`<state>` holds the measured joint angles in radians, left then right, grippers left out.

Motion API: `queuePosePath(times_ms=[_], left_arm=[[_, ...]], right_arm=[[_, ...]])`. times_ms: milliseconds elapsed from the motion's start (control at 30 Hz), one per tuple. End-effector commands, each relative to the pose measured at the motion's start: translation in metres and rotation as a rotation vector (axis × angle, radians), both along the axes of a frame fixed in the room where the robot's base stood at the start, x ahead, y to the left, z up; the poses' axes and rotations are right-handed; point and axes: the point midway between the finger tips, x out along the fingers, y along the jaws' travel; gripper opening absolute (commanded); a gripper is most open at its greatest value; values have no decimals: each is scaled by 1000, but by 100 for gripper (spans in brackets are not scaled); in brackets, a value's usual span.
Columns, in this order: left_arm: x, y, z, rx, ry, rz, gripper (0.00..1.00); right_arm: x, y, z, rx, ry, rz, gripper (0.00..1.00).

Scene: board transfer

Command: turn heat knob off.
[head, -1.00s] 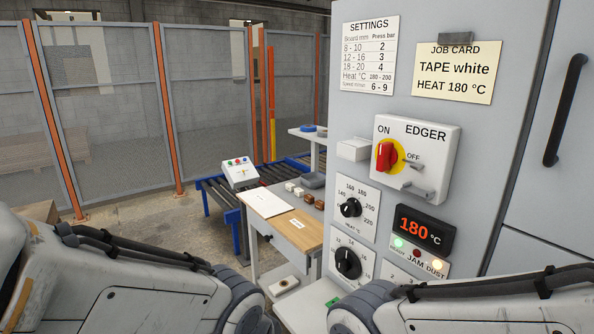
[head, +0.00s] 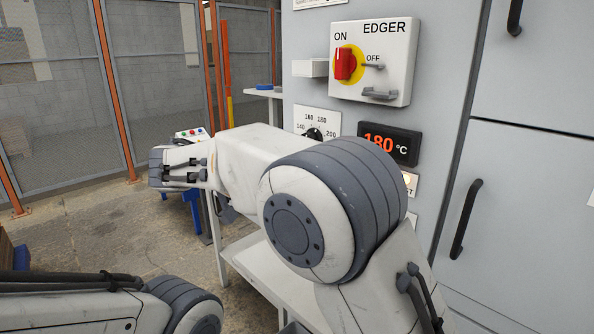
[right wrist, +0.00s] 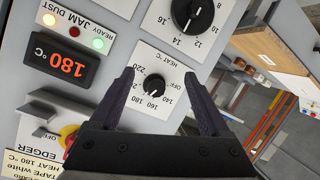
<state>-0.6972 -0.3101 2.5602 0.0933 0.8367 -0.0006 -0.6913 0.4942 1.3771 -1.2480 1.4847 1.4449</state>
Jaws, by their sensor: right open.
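The heat knob (right wrist: 155,85) is a small black dial on a white plate marked HEAT °C. Its white mark points toward the 160–180 side of the scale. In the head view the knob (head: 315,134) shows only in part, behind my right arm. My right gripper (right wrist: 157,73) is open and empty in the right wrist view. Its two dark fingers lie on either side of the knob in the picture; I cannot tell whether they touch it.
A red EDGER switch (head: 345,64) stands at ON above, beside grey brackets. The orange display (head: 389,144) reads 180 °C. A larger black knob (right wrist: 192,14) is near the heat dial. Mesh fencing (head: 60,120) stands at the left, beyond open floor.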

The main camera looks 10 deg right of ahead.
Motion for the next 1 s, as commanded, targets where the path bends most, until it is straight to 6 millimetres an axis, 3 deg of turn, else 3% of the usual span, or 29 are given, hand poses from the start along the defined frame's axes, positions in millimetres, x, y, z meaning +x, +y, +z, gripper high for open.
queuePosePath(times_ms=[33, 100, 300, 467, 800, 1000], left_arm=[[0, 0, -20, 0, 0, 0, 100], [0, 0, -28, 0, 0, 0, 100], [0, 0, -35, -1, -1, 0, 100], [0, 0, -32, -1, -1, 0, 100], [0, 0, -24, -1, -1, 0, 100], [0, 0, -21, -1, -1, 0, 100]], right_arm=[[15, 5, -6, -9, -131, -38, 80], [27, 9, 6, -14, -292, -78, 80], [38, 12, 26, -12, -520, -120, 80], [48, -2, 30, -13, -532, -124, 80], [84, -52, 29, -13, -527, -123, 80], [97, -68, 28, -13, -527, -120, 80]])
